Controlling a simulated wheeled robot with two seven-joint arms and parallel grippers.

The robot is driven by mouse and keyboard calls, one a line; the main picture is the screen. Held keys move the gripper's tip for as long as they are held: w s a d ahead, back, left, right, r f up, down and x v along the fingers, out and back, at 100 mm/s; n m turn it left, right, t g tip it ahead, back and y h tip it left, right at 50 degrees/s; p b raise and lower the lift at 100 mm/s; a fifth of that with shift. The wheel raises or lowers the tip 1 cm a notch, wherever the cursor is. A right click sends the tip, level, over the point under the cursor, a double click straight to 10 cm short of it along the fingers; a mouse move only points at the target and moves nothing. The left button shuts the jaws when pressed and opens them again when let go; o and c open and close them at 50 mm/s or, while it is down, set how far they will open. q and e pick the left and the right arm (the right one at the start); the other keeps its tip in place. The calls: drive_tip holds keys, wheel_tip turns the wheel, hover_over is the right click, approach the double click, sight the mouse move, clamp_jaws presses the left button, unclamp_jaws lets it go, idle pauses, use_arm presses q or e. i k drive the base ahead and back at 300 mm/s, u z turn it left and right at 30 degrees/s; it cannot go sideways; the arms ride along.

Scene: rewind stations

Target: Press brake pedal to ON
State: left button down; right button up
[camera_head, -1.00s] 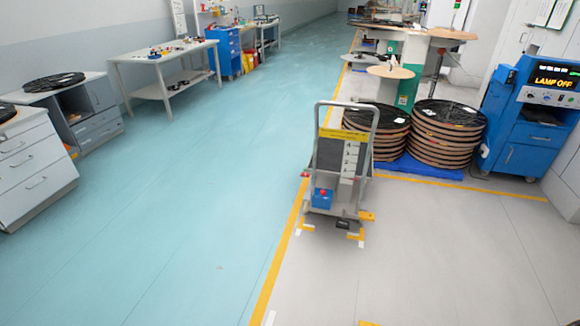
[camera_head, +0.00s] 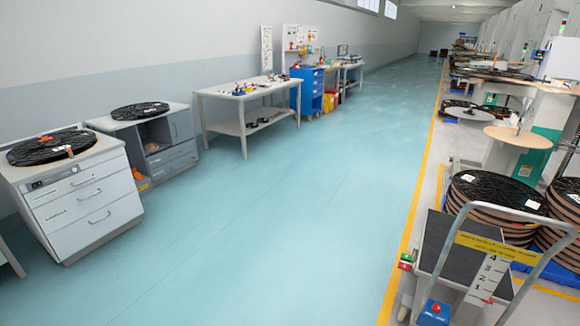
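A grey push cart stands at the lower right, cut off by the bottom edge. Neither of my grippers is in view.
The blue-green floor (camera_head: 300,215) is open left of the yellow line (camera_head: 412,210). Grey cabinets with black reels (camera_head: 50,146) and a workbench (camera_head: 250,95) line the left wall. Stacked reels (camera_head: 495,190) and a round wooden table (camera_head: 513,137) stand behind the cart.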

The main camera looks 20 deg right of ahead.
sight(405, 263)
drive_tip(key=z, duration=0.1)
drive_tip(key=i, duration=2.1)
drive_tip(key=z, duration=1.35)
drive_tip(key=i, duration=1.05)
drive_tip(key=z, duration=1.5)
drive_tip(key=i, duration=0.45)
drive_tip(key=z, duration=0.3)
